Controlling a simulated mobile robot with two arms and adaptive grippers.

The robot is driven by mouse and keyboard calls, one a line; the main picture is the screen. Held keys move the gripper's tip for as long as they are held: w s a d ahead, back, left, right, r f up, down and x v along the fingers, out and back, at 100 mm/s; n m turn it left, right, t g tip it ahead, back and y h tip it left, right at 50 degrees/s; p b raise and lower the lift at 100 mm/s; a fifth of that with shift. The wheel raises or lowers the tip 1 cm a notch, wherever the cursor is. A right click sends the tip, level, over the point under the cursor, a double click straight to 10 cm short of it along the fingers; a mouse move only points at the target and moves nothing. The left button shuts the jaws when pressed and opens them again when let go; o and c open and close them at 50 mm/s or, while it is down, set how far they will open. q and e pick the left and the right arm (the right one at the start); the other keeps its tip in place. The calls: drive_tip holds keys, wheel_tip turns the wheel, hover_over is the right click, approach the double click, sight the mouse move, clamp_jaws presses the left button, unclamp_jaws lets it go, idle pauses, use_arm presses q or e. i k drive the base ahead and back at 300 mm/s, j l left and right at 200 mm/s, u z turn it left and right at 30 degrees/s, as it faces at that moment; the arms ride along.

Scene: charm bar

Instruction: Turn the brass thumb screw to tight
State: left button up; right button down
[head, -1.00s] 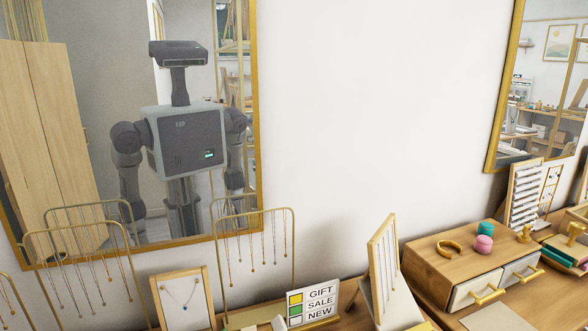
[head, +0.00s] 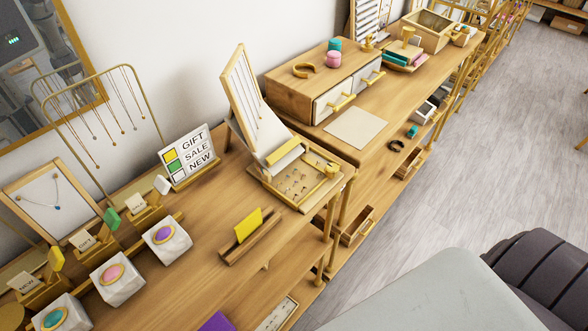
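I cannot pick out the brass thumb screw for certain. A small round brass piece (head: 331,169) sits at the right edge of a shallow wooden tray (head: 290,202) on the near table. Neither of my grippers is in view.
The near wooden table (head: 205,236) carries a GIFT SALE NEW sign (head: 189,158), ring blocks (head: 167,239), necklace stands and a yellow card in a holder (head: 249,225). A drawer box (head: 290,92) stands farther back. Open grey floor (head: 450,170) lies to the right.

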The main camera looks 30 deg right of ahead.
sight(332, 170)
drive_tip(key=z, duration=1.1)
